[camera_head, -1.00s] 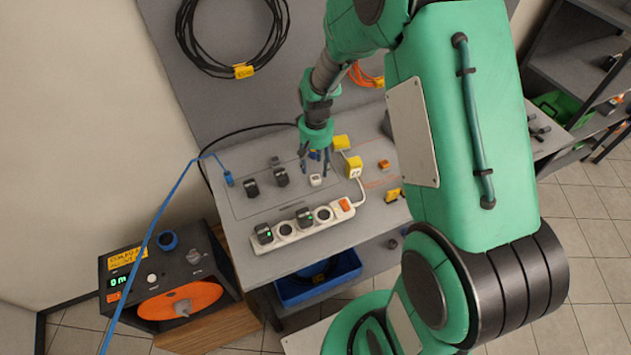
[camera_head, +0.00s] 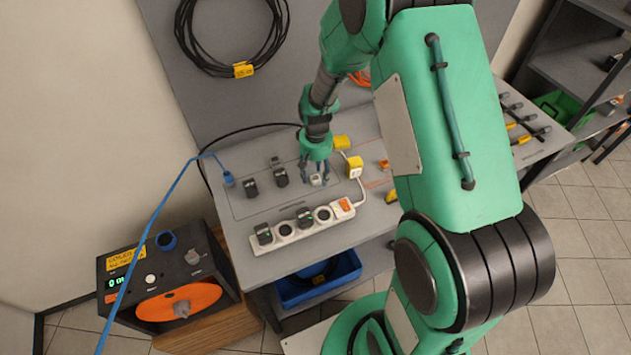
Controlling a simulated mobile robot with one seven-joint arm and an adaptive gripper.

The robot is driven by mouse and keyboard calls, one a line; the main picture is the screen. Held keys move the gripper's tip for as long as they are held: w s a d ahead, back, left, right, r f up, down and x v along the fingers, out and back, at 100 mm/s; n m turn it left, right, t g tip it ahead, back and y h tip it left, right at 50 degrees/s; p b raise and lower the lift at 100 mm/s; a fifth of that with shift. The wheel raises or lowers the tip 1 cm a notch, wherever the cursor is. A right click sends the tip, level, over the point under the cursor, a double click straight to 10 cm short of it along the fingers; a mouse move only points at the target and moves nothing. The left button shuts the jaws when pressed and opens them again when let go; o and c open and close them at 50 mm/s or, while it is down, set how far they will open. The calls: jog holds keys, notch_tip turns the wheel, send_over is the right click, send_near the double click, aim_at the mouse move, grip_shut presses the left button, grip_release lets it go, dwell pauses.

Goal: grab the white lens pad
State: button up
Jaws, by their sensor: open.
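A small white block (camera_head: 316,180), which I take for the white lens pad, sits on the grey bench (camera_head: 262,205) behind the power strip. My gripper (camera_head: 315,181) points down over it, with its fingers on either side of the block. The gripper is open. The fingers partly hide the block, and I cannot tell whether they touch it.
Two dark plugs (camera_head: 280,177) (camera_head: 251,188) stand left of the gripper. A white power strip (camera_head: 286,239) with dark plugs in it lies in front. A yellow plug (camera_head: 353,166) is close on the right. A blue cable (camera_head: 172,200) runs left.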

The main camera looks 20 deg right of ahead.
aim_at(316, 180)
jog(key=shift+f, duration=1.35)
jog(key=c, duration=0.9)
